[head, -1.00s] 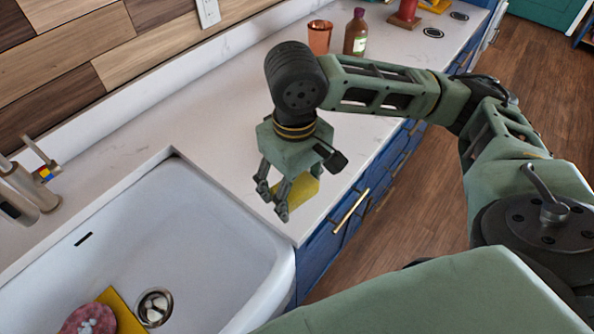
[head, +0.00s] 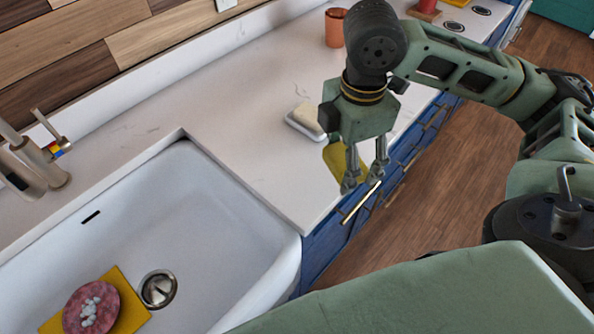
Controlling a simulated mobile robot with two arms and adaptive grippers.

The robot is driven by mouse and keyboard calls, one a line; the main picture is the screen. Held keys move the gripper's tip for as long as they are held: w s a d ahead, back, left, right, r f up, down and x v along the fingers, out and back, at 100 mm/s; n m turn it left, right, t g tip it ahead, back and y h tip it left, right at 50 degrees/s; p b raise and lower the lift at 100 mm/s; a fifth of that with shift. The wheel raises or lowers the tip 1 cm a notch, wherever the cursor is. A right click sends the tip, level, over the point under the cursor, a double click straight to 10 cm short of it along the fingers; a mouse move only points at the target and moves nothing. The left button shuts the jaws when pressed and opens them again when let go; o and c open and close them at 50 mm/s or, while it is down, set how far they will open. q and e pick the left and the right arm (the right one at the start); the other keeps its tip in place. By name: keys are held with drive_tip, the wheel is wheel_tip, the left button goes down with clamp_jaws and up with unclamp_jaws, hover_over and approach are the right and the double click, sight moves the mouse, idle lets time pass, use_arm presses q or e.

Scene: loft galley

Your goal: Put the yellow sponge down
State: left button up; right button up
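My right gripper (head: 365,178) points down over the counter's front edge, to the right of the sink. The yellow sponge (head: 335,160) shows at its fingers, partly hidden by them. The fingers appear shut on it, and the sponge looks held near the counter edge. Whether its underside touches the counter cannot be told. My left gripper is not in view.
The white sink (head: 215,215) holds a yellow square (head: 128,318) under a pink round item (head: 75,312), near the drain (head: 158,288). A white dish (head: 292,122) with a pale block stands behind my gripper. A copper cup (head: 335,28) stands farther back. Counter (head: 240,110) left of the dish is clear.

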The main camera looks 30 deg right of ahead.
drive_tip(key=p, duration=0.2)
hover_over(298, 172)
wheel_tip(298, 172, down, 7)
drive_tip(key=shift+f, duration=0.1)
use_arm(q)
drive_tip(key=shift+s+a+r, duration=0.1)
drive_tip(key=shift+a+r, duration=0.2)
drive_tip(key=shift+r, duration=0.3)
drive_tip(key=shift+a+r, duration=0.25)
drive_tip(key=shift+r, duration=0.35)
use_arm(e)
drive_tip(key=shift+f, duration=1.95)
drive_tip(key=o, duration=1)
drive_tip(key=shift+f, duration=0.1)
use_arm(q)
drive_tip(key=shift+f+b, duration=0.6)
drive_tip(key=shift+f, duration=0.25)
use_arm(e)
wheel_tip(298, 172, up, 12)
drive_tip(key=shift+r, duration=0.15)
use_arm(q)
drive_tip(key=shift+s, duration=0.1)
use_arm(e)
drive_tip(key=shift+s, duration=0.1)
